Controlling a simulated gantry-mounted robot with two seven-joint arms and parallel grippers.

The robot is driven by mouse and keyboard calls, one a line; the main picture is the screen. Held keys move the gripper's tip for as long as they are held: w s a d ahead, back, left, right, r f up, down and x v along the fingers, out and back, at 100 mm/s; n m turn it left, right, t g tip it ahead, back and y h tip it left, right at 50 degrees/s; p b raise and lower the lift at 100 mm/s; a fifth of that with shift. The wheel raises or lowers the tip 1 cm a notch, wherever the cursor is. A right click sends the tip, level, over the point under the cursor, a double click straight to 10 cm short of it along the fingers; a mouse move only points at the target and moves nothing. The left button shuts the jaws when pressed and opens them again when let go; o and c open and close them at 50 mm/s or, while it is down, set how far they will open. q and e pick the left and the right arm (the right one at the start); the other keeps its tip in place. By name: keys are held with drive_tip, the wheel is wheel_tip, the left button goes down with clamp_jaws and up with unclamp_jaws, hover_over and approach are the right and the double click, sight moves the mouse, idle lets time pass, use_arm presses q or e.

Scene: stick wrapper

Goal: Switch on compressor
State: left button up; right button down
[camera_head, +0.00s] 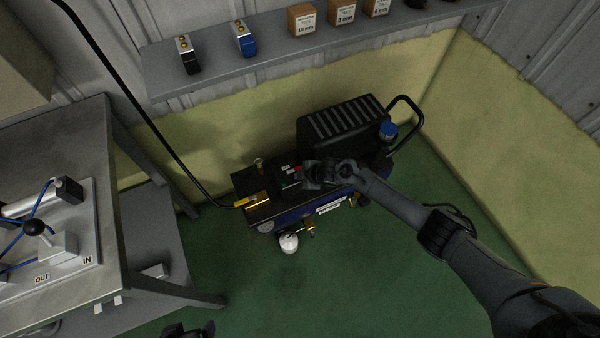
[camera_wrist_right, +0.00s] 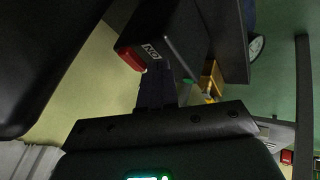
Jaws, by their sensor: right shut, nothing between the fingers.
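The compressor (camera_head: 345,125) stands on the green floor, with a ribbed black cover, a blue body and a black handle. My right gripper (camera_head: 312,172) is shut and empty, over the compressor's middle, beside a small red and green control area (camera_head: 293,174). In the right wrist view the shut fingers (camera_wrist_right: 157,85) reach up to a black switch box (camera_wrist_right: 160,30) with a red switch (camera_wrist_right: 131,59) and an upside-down "ON" label. The fingertips are close to the red switch; I cannot tell whether they touch. My left gripper (camera_head: 188,330) is partly cut off at the bottom edge.
A grey table (camera_head: 150,235) with a pneumatic board (camera_head: 85,240) stands at the left. A black hose (camera_head: 150,115) runs down to the compressor's brass fitting (camera_head: 253,201). A shelf (camera_head: 215,65) with small boxes hangs on the wall behind. The floor in front is clear.

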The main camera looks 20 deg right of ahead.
drive_tip(key=s+p, duration=0.2)
drive_tip(key=s, duration=0.1)
drive_tip(key=shift+a+r, duration=0.15)
drive_tip(key=shift+r, duration=0.15)
use_arm(q)
drive_tip(key=w+p+v, duration=0.1)
drive_tip(key=p+v, duration=0.3)
drive_tip(key=v, duration=0.3)
drive_tip(key=shift+r+p, duration=0.4)
use_arm(e)
drive_tip(key=v, duration=0.9)
drive_tip(key=shift+d, duration=0.45)
use_arm(q)
drive_tip(key=shift+w, duration=0.1)
use_arm(e)
drive_tip(key=shift+r, duration=0.1)
drive_tip(key=shift+s, duration=0.15)
